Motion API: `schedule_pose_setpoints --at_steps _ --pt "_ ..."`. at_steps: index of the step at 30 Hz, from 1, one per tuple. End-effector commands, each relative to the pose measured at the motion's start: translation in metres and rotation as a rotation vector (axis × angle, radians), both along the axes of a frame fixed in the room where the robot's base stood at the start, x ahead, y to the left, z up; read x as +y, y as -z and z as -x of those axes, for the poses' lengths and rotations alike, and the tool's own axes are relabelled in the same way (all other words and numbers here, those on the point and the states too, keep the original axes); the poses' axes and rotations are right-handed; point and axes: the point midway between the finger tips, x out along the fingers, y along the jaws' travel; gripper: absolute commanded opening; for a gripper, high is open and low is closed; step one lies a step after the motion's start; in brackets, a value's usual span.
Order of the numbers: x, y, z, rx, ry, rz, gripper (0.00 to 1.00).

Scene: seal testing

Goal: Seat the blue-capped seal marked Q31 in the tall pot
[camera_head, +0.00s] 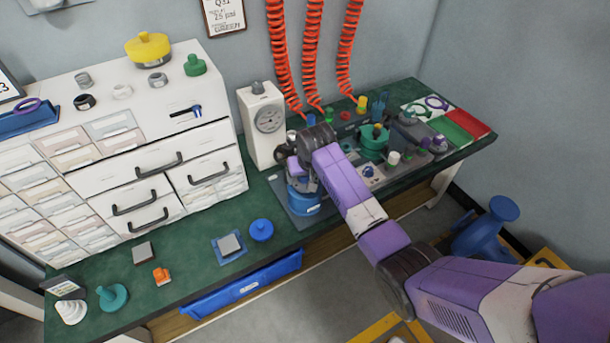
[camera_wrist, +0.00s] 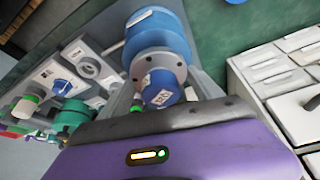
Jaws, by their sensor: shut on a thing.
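My gripper (camera_head: 298,172) is over the left part of the test bench and is shut on the blue-capped seal (camera_wrist: 163,89). The seal's white label shows in the wrist view, too small to read with certainty. The tall blue pot (camera_head: 304,204) stands on a grey plate below my gripper. In the wrist view the pot (camera_wrist: 157,36) shows just beyond the seal, with a grey bolted flange (camera_wrist: 146,66) around its mouth. The cap lines up roughly with the flange's middle. I cannot tell whether the seal's underside touches the pot. The gripper hides the pot's top in the head view.
A white gauge box (camera_head: 258,140) stands close behind the pot. Red coiled hoses (camera_head: 279,60) hang behind. A green pot (camera_head: 373,141) and small fittings crowd the right. Another blue-capped piece (camera_head: 261,230) lies left of the pot. The white drawer cabinet (camera_head: 120,165) stands further left.

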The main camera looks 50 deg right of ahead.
Motion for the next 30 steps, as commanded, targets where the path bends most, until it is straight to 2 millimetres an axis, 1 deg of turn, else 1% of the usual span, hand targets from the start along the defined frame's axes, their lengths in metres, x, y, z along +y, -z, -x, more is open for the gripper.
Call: schedule_pose_setpoints --at_steps 28,29,30 --pt "0.000 0.016 -0.001 -0.002 0.000 0.001 0.07" --pt "0.000 0.015 -0.001 -0.003 0.000 0.002 0.79" --pt "0.000 0.015 -0.001 -0.003 0.000 0.002 0.86"
